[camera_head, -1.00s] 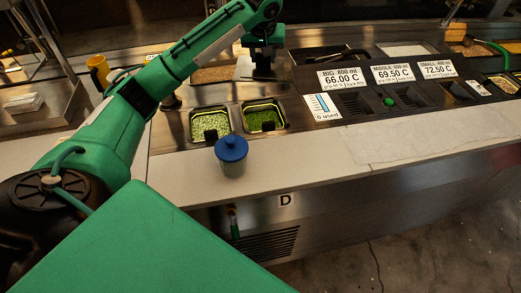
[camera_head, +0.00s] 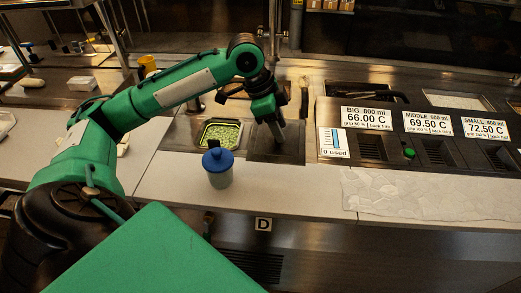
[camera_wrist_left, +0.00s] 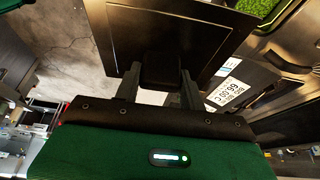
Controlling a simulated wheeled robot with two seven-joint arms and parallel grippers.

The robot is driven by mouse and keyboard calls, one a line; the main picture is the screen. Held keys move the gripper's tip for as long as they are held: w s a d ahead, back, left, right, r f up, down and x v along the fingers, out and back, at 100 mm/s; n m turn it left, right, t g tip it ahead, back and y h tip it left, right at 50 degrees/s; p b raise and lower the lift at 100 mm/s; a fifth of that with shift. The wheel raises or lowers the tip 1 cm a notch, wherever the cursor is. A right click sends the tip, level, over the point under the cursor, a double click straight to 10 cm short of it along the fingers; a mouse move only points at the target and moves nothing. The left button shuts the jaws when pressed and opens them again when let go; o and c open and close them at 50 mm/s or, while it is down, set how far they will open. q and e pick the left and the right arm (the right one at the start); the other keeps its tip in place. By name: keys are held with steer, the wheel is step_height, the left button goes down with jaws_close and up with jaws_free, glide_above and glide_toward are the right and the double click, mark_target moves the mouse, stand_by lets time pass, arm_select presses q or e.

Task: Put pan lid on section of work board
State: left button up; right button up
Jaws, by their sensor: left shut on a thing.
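My left gripper (camera_head: 276,130) is shut on the black handle (camera_wrist_left: 160,70) of the pan lid. The pan lid (camera_head: 292,150) is a dark square metal plate. In the head view it covers the place of the right-hand green-filled section, whose contents are hidden. The lid also fills the upper middle of the left wrist view (camera_wrist_left: 205,28). I cannot tell whether it rests on the rim or hangs just above. The left section (camera_head: 221,134) of the work board is open and holds pale green food. My right gripper is not in view.
Price signs (camera_head: 367,117), a "0 used" display (camera_head: 333,143) and a green button (camera_head: 409,153) are to the right. The counter's front right is clear.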

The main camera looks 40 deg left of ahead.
mark_target(272, 138)
arm_select(q)
step_height(272, 138, down, 7)
steer(key=shift+s+a+r+p, duration=0.1)
steer(key=shift+s+a+p, duration=0.05)
steer(key=shift+p, duration=0.25)
step_height(272, 138, down, 7)
steer(key=shift+r+p, duration=0.1)
steer(key=shift+p, duration=0.35)
steer(key=shift+f, duration=0.55)
step_height(272, 138, down, 4)
steer(key=shift+r+p, duration=0.1)
steer(key=shift+p, duration=0.3)
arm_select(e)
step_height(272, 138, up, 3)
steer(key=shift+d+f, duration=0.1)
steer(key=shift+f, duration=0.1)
arm_select(q)
steer(key=o, duration=1)
steer(key=shift+f, duration=0.2)
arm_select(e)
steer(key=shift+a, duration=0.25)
arm_select(q)
steer(key=shift+o, duration=0.2)
steer(key=shift+r, duration=0.1)
